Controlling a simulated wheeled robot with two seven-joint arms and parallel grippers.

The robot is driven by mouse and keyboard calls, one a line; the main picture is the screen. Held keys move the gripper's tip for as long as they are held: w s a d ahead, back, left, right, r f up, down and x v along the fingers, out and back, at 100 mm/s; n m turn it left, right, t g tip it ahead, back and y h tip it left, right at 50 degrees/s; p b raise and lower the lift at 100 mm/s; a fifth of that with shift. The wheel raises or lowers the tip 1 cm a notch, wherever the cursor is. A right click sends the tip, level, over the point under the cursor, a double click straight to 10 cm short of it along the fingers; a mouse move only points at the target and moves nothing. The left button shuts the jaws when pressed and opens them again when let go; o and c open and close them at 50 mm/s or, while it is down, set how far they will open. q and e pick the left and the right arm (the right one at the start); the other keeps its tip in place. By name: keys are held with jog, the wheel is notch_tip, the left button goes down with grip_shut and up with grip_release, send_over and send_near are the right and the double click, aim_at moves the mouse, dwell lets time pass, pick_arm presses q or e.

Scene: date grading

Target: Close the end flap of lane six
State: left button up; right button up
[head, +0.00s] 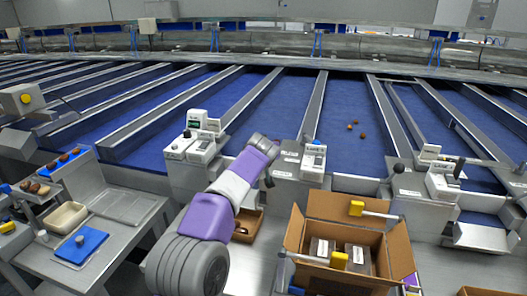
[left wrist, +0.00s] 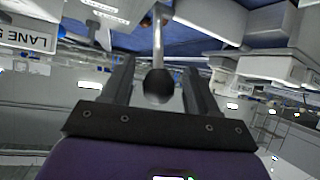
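My left arm reaches up the middle of the head view, and its gripper (head: 268,178) is at a black knob beside a lane-end box. In the left wrist view the left gripper (left wrist: 160,85) is open, with a dark finger on each side of the black ball knob (left wrist: 159,88) on a metal lever (left wrist: 158,40). Gaps show between knob and fingers. A label reading LANE 5 (left wrist: 27,36) is at the left there. The flap at this lane end is mostly hidden by my arm. Another black knob (head: 398,168) stands farther right. My right gripper is not in view.
Label boxes (head: 314,158) stand at the lane ends. Several dates (head: 356,126) lie on a blue lane. A steel side table (head: 120,208) holds trays at left.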

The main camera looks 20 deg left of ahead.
pick_arm(q)
jog(key=v, duration=0.7)
jog(key=shift+s+r+b, duration=0.15)
jog(key=shift+s+b, duration=0.1)
jog(key=shift+b, duration=0.1)
